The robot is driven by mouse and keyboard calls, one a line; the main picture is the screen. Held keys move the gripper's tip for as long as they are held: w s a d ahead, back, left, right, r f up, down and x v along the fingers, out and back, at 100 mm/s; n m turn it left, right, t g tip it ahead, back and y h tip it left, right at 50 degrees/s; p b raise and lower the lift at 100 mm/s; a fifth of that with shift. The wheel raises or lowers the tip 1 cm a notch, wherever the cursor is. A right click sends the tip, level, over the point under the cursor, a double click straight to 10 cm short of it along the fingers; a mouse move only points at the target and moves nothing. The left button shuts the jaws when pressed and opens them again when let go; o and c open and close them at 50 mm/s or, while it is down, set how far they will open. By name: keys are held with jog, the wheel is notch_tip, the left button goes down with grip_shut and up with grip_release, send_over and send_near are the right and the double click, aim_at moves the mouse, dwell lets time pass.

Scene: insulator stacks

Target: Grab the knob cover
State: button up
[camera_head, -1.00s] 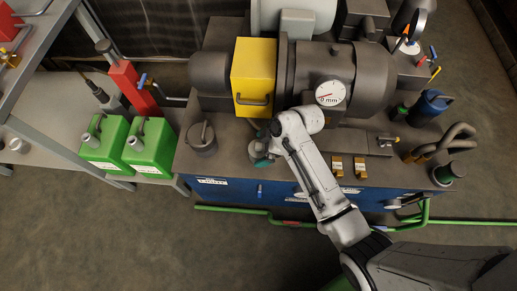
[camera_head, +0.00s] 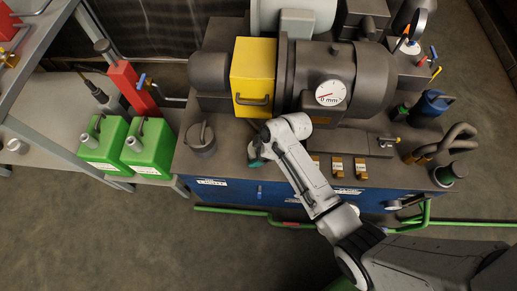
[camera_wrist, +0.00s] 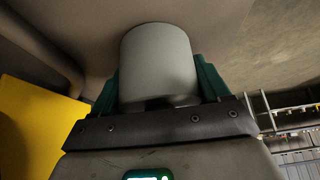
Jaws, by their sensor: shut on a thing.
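A light grey, smooth cylinder, which I take to be the knob cover (camera_wrist: 158,62), stands in the middle of the wrist view. My gripper (camera_wrist: 158,88) is shut on it, with one green finger on each side. In the head view my gripper (camera_head: 256,153) is over the front part of the machine bench, below the yellow box. There the fingers are small and mostly hidden by my wrist, and the cover cannot be told apart.
The yellow box (camera_head: 254,78) with a handle stands just behind my gripper. A grey lidded pot (camera_head: 201,139) is to its left and small brass blocks (camera_head: 337,167) to its right. A dial gauge (camera_head: 331,93) is on the machine. Green canisters (camera_head: 148,151) stand at left.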

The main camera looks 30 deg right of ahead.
jog(key=c, duration=0.6)
jog(key=shift+r, duration=0.1)
